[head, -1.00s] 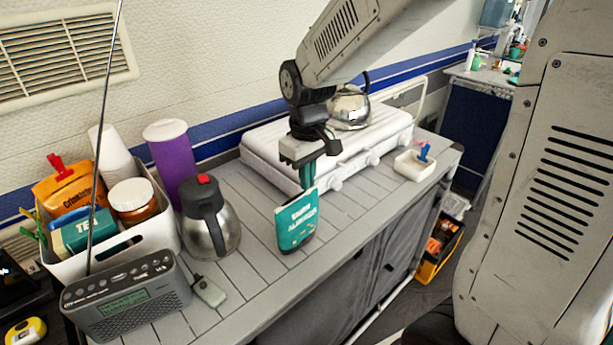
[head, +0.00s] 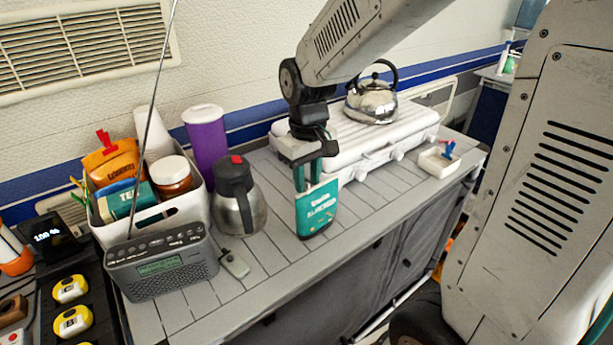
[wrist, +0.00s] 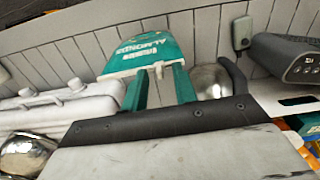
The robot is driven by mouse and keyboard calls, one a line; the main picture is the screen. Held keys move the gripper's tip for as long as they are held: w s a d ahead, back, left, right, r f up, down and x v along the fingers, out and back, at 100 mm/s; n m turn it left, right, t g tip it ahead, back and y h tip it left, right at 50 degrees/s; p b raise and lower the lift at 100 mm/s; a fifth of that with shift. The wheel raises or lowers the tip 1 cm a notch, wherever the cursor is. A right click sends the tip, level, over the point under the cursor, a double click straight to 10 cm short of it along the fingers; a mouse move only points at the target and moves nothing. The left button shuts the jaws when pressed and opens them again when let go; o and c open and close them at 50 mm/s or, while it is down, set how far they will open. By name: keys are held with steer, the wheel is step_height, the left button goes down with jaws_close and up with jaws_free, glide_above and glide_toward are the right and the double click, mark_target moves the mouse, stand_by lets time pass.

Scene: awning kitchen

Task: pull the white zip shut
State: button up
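A teal almond bag (head: 317,210) stands upright on the slatted counter, and its lettered face shows in the wrist view (wrist: 150,48). A pale strip, which looks like the white zip (wrist: 128,72), runs along the bag's top edge. A small pale piece sits on this edge between my fingertips. My gripper (head: 308,184) is pointing down at the bag's top edge. Its two teal fingers stand apart with a visible gap in both views, tips at the strip in the wrist view (wrist: 160,72). Whether they touch the bag or the pale piece is unclear.
A steel flask (head: 237,200) stands left of the bag. The white stove (head: 350,158) with a kettle (head: 371,102) is behind and right. A grey radio (head: 162,265), a filled white bin (head: 178,212) and a purple tumbler (head: 206,142) are further left. Counter in front is clear.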

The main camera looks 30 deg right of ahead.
mark_target(307, 182)
steer(key=shift+r, duration=0.1)
step_height(307, 182, up, 7)
steer(key=shift+r, duration=0.3)
stand_by(0.4)
